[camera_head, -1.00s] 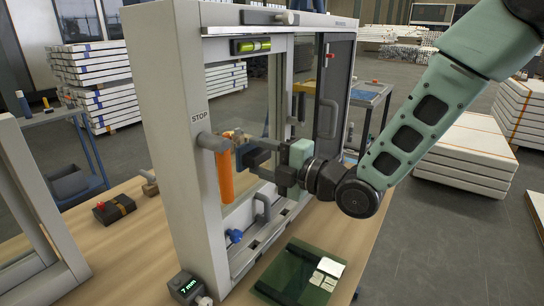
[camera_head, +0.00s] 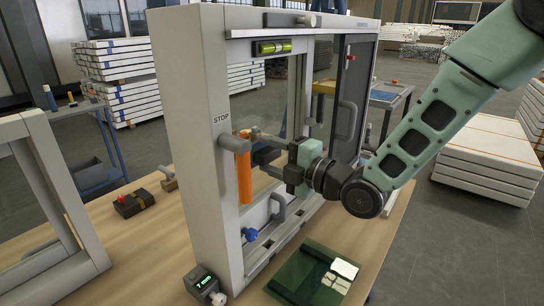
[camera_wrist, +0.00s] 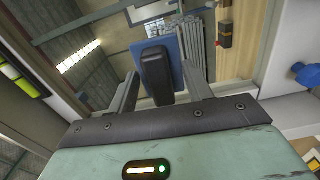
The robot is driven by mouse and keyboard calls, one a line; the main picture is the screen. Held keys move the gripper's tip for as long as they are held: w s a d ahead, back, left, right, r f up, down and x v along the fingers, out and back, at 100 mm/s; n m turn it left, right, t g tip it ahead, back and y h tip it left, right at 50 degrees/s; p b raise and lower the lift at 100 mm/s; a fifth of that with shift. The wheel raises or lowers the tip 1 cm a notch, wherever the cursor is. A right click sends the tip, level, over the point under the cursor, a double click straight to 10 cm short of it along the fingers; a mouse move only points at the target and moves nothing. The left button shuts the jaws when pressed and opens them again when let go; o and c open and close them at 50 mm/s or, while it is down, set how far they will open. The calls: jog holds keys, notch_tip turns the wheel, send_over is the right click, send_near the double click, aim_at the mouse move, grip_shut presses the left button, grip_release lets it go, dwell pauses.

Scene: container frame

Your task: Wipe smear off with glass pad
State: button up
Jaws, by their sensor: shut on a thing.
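My gripper (camera_head: 263,156) reaches into the opening of the upright grey frame (camera_head: 190,100). It is shut on the glass pad. The wrist view shows the pad's blue plate (camera_wrist: 173,50) beyond its dark handle (camera_wrist: 156,75), between my two fingers. In the head view the dark pad (camera_head: 266,154) is just right of the orange handle (camera_head: 244,178). The picture does not show clearly whether the pad touches glass. I cannot make out a smear; my gripper hides part of the opening.
A grey handle (camera_head: 277,208) and a blue knob (camera_head: 249,235) sit low on the frame. A dark green sheet (camera_head: 293,274) with pale pieces lies on the bench, near a small "7 mm" display (camera_head: 204,279). A second frame (camera_head: 80,210) stands at left.

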jog(key=shift+b+x, duration=0.4)
jog(key=shift+x, duration=0.5)
jog(key=w+d+b, duration=0.2)
jog(key=w+d, duration=0.3)
jog(key=w, duration=0.1)
jog(key=shift+w, duration=0.2)
dwell(0.6)
